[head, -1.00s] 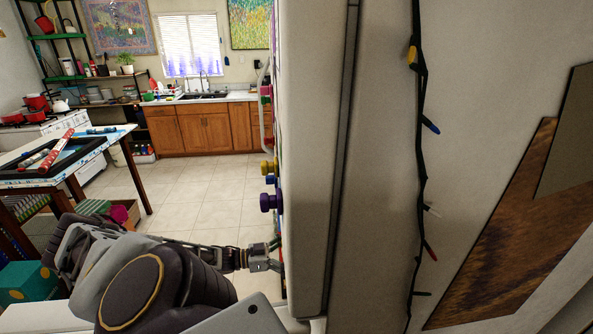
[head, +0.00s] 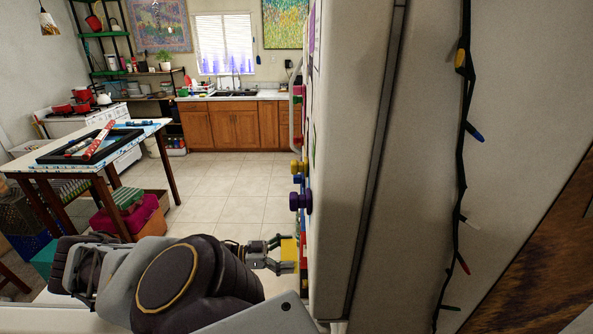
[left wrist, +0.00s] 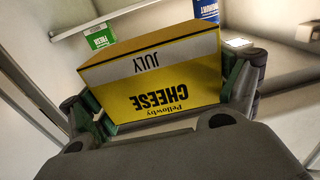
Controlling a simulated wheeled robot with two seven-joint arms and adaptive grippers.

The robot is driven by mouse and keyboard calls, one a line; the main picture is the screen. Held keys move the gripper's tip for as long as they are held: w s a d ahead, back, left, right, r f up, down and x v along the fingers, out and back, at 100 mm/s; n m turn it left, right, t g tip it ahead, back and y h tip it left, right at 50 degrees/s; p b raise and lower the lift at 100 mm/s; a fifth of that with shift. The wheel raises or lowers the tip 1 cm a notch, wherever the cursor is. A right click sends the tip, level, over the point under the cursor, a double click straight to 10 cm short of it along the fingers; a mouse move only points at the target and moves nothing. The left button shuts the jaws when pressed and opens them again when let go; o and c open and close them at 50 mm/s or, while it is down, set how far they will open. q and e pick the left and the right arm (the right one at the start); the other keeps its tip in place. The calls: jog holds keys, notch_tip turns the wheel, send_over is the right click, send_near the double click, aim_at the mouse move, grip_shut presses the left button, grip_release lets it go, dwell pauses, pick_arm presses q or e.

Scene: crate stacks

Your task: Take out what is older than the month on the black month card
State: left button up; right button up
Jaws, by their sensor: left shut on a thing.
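My left gripper (head: 284,254) is shut on a yellow cheese box (left wrist: 152,84). In the left wrist view the box shows upside down, with "JULY" on a white band and "Pellowby CHEESE" below it on yellow. The fingers hold it from both sides. The box also shows in the head view (head: 289,249), beside the fridge (head: 352,150) front edge. Behind it in the left wrist view are a green and white carton (left wrist: 98,38) and a blue item (left wrist: 207,10), its print cut off. I cannot make out the black month card. My right gripper is out of view.
The fridge side fills the right of the head view, with a string of lights (head: 462,190) hanging on it. Coloured magnets (head: 300,201) stick out from its front. A table (head: 90,150) with a dark tray stands at left. Tiled floor (head: 225,190) lies clear between.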

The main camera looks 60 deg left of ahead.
pick_arm(q)
jog(key=v, duration=0.6)
jog(key=shift+w+a, duration=0.1)
jog(key=shift+w, duration=0.05)
dwell(0.7)
